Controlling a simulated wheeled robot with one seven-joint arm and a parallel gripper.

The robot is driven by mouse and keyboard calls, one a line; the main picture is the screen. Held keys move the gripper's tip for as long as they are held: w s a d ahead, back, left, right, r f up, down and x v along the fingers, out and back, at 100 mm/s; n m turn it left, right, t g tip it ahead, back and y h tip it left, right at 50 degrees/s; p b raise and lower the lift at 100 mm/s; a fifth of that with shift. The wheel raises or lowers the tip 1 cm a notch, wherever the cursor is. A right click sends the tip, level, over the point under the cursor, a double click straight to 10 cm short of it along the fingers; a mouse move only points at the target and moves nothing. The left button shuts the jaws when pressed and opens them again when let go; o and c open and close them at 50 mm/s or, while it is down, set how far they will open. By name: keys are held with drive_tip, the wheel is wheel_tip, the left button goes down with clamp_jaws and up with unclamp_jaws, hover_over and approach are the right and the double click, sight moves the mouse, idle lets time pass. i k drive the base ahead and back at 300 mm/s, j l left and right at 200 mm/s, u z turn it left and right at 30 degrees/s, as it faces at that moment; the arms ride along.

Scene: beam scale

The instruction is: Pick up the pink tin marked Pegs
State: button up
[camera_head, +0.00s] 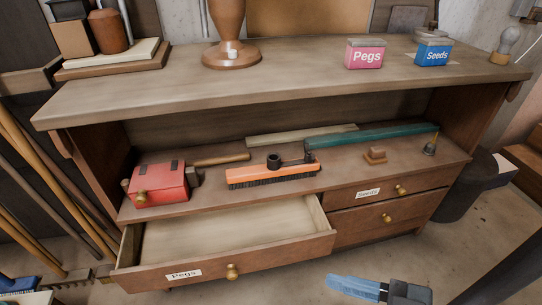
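The pink tin marked Pegs (365,56) stands upright on the bench top, towards the right. Its white lettering faces me and nothing covers it. A blue tin marked Seeds (434,54) stands to its right, with a gap between them. A blue and dark grey piece (375,289) shows low at the bottom right, far below the pink tin.
The bench top (290,81) is clear left of the pink tin up to a wooden stand (231,54). An empty drawer labelled Pegs (210,273) sticks out below. The shelf holds a red box (158,183) and an orange brush (272,175).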

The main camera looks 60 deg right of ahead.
sight(364, 53)
drive_tip(key=z, duration=1.65)
drive_tip(key=j+z, duration=0.15)
drive_tip(key=j, duration=0.2)
drive_tip(key=k+j+z, duration=0.15)
drive_tip(key=j, duration=0.15)
drive_tip(key=k+j+z, duration=0.1)
drive_tip(key=j, duration=0.25)
